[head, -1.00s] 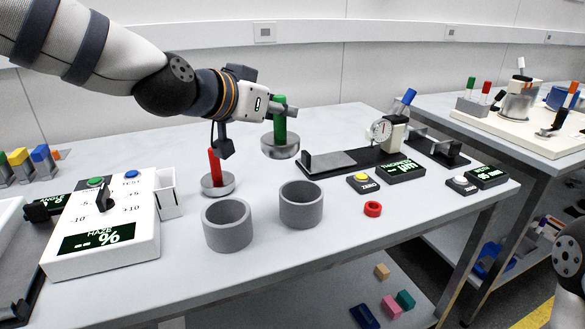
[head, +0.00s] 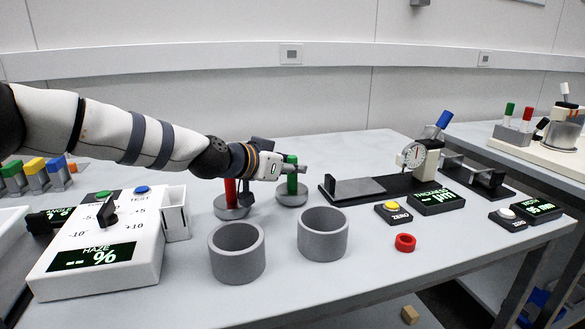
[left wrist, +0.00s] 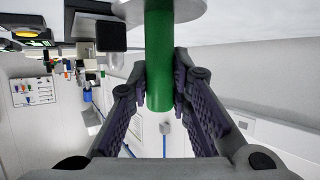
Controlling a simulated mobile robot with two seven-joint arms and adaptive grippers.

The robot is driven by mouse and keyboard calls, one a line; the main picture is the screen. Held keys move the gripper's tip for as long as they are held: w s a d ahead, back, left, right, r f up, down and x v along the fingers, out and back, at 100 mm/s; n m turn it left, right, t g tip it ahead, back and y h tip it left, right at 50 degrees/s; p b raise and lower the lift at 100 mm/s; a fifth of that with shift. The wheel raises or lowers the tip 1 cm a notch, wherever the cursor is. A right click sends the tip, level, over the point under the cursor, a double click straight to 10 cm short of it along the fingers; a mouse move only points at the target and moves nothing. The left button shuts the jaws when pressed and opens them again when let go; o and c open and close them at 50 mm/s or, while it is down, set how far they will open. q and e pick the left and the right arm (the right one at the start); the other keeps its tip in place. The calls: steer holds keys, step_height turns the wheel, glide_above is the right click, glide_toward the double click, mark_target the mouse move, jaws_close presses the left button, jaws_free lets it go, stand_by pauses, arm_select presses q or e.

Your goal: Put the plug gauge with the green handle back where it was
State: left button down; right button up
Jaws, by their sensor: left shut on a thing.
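The plug gauge with the green handle (head: 291,187) is upright behind the two grey rings, its round grey disc down at table height. I cannot tell for certain whether the disc touches the table. My left gripper (head: 291,169) is shut on the green handle from the left. In the left wrist view the green handle (left wrist: 159,50) stands between the two fingers of the left gripper (left wrist: 162,85), with the disc at the top edge. The plug gauge with the red handle (head: 231,205) stands upright just left of it, apart. My right gripper is not in view.
Two grey rings (head: 323,248) (head: 237,268) stand in front of the gauges. A haze meter (head: 100,245) is at the left. Bare table lies behind the gauges.

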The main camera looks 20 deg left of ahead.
arm_select(q)
steer(key=shift+r, duration=0.1)
steer(key=shift+f, duration=0.2)
steer(key=c, duration=1.5)
jaws_free()
steer(key=shift+o, duration=0.2)
steer(key=shift+r, duration=0.4)
steer(key=p+v, duration=0.3)
steer(key=v, duration=0.8)
steer(key=shift+s, duration=0.4)
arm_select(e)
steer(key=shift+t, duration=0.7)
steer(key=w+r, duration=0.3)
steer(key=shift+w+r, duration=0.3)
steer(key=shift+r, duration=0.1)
